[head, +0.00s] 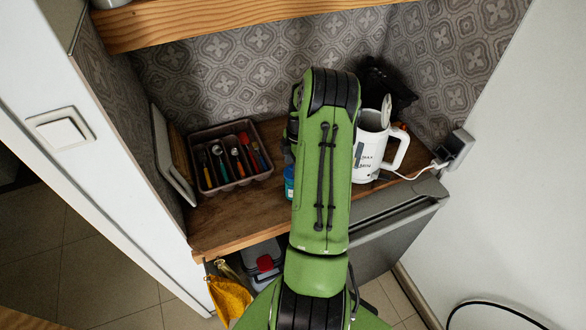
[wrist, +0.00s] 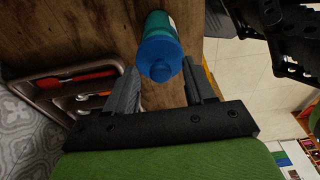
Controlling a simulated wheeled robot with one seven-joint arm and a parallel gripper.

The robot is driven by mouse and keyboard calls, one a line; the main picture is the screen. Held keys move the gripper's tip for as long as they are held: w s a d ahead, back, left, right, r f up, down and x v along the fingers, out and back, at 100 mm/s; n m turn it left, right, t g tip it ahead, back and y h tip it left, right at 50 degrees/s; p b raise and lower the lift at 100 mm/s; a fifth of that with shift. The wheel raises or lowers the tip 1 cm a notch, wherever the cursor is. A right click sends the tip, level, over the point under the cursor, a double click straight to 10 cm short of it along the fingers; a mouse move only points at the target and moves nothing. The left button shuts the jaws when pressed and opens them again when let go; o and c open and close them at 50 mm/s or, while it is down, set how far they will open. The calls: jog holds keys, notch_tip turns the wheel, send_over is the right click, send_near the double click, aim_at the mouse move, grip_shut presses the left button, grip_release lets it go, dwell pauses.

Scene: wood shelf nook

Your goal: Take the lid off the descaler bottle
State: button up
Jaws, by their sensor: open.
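The descaler bottle (wrist: 160,22) shows in the wrist view, with a teal body and a blue lid (wrist: 160,62) facing the camera. In the head view a small blue part of the bottle (head: 289,183) shows at the left edge of my green arm, which hides the rest. My gripper (wrist: 160,76) is open, with one finger on each side of the lid end in the wrist view. Gaps show between the lid and both fingers, and I cannot tell how deep the lid sits between them. The gripper is hidden behind my arm in the head view.
A cutlery tray (head: 208,190) with several utensils stands left of the bottle on the wooden shelf (head: 232,222). A white kettle (head: 371,150) stands right of my arm, near a wall socket (head: 459,143). A wooden shelf (head: 180,22) runs above.

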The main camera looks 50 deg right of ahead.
grip_shut()
